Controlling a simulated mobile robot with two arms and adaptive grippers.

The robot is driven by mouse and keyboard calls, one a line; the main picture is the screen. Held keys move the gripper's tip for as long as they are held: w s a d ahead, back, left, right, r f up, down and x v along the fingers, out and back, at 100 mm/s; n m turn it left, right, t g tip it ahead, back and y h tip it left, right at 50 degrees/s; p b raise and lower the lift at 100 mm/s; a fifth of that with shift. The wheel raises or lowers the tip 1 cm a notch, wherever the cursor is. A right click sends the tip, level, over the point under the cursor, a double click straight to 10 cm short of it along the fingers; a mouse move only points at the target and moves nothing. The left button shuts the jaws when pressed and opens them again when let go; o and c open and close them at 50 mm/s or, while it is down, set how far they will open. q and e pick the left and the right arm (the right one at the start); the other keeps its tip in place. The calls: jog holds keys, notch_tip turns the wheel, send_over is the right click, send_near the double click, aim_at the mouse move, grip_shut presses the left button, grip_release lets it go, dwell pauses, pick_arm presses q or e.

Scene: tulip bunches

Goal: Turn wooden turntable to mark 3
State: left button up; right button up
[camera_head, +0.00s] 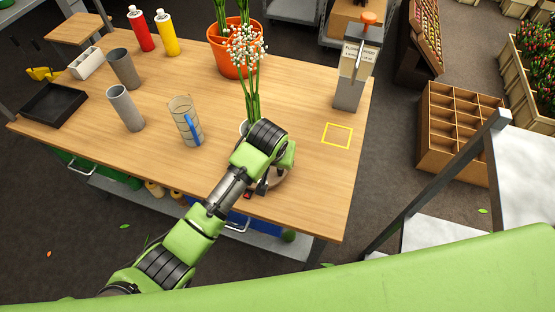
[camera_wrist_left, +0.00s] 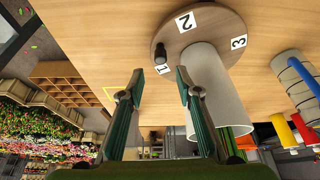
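The round wooden turntable (camera_wrist_left: 190,32) shows in the left wrist view with white labels 1, 2 and 3 on its top. A dark knob (camera_wrist_left: 160,52) stands near its edge beside label 1. A white cylindrical vase (camera_wrist_left: 218,85) stands on the turntable. My left gripper (camera_wrist_left: 159,80) is open, its two fingers apart with the knob between or just beyond the tips; contact cannot be told. In the head view my left arm hides most of the turntable (camera_head: 279,181), and white flowers (camera_head: 247,50) rise from the vase. My right gripper is out of view.
A yellow square outline (camera_head: 337,135) marks the table to the right. A grey dispenser (camera_head: 350,88) stands behind it. A clear jug (camera_head: 186,120) with a blue handle, grey cups (camera_head: 125,108) and an orange pot (camera_head: 232,62) stand left and behind. The table's front edge is close.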

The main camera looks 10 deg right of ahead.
pick_arm(q)
jog(key=shift+v, duration=1.45)
